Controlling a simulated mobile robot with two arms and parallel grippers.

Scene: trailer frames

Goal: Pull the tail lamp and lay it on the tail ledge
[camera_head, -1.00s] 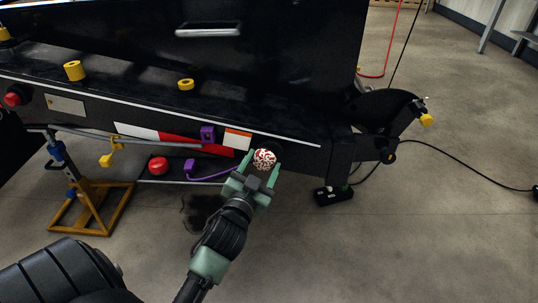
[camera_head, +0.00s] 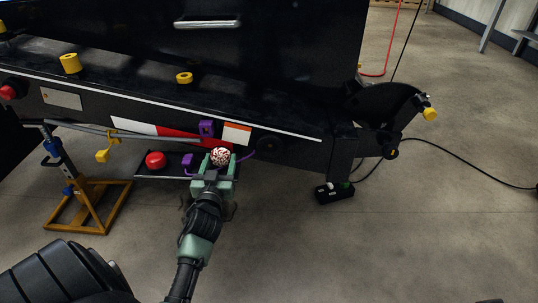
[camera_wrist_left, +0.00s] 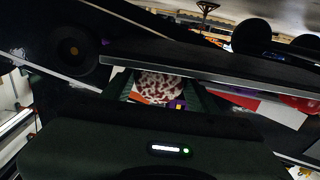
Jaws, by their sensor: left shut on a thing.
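The tail lamp, a round red-and-white speckled piece (camera_head: 221,156), is between the fingers of my left gripper (camera_head: 220,164), which is shut on it. It also shows in the left wrist view (camera_wrist_left: 160,86). The lamp is off the trailer's rear face, left of a dark round hole (camera_head: 268,144). A purple cable (camera_head: 246,157) runs between the lamp's area and the hole. A low dark ledge (camera_head: 146,174) under the trailer lies just left of the gripper, with a red round lamp (camera_head: 156,160) and a purple connector (camera_head: 188,159) on it. My right gripper is out of view.
Another purple block (camera_head: 207,128) sits on the rear face above the held lamp. Yellow rolls (camera_head: 70,63) stand on the upper black trailer surface. An orange stand (camera_head: 88,207) is at the left. Floor to the right is open.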

